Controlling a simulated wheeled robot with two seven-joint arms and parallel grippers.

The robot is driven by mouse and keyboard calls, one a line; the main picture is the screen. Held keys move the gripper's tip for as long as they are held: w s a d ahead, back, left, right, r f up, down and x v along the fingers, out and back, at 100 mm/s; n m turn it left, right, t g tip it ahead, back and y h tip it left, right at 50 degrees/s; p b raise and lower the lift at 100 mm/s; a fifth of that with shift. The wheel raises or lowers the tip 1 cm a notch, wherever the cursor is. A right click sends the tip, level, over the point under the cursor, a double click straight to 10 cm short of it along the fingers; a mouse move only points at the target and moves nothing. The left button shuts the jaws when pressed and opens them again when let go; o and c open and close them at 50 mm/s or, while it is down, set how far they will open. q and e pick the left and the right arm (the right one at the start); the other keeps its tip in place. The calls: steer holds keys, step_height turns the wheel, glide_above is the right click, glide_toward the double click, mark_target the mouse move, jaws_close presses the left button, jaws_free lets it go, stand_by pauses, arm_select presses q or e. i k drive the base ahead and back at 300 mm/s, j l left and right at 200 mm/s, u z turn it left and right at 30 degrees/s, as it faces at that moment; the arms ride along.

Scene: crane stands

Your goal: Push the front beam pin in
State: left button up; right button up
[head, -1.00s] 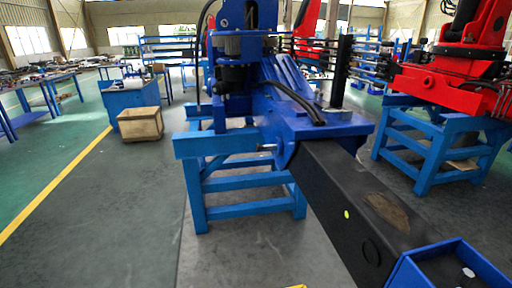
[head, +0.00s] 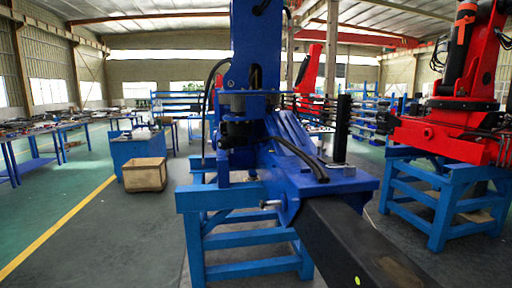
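The black front beam (head: 352,243) comes out of a blue crane housing (head: 325,184) toward the lower right of the head view. A small pale pin (head: 270,204) sticks out sideways to the left from the housing's side, close to where the beam enters. Its outer end stands clear of the blue plate. How deep its inner end sits is hidden. Neither of my grippers is in the head view.
The crane rests on a blue stand (head: 250,268). A red crane (head: 455,135) on another blue stand (head: 420,195) is at the right. A cardboard-coloured box (head: 145,174) and a blue cabinet (head: 138,147) stand at the left. The floor at the left front is clear.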

mark_target(262, 204)
steer(key=i+j+z, duration=0.1)
steer(key=i+j, duration=0.2)
steer(key=i+j+z, duration=0.25)
steer(key=i+j, duration=0.25)
steer(key=j, duration=0.15)
steer(key=i+j+z, duration=0.15)
steer(key=j, duration=0.25)
steer(key=i+j+z, duration=0.1)
steer(key=i+j, duration=0.2)
steer(key=i+j+z, duration=0.15)
steer(key=j, duration=0.35)
steer(key=i, duration=0.05)
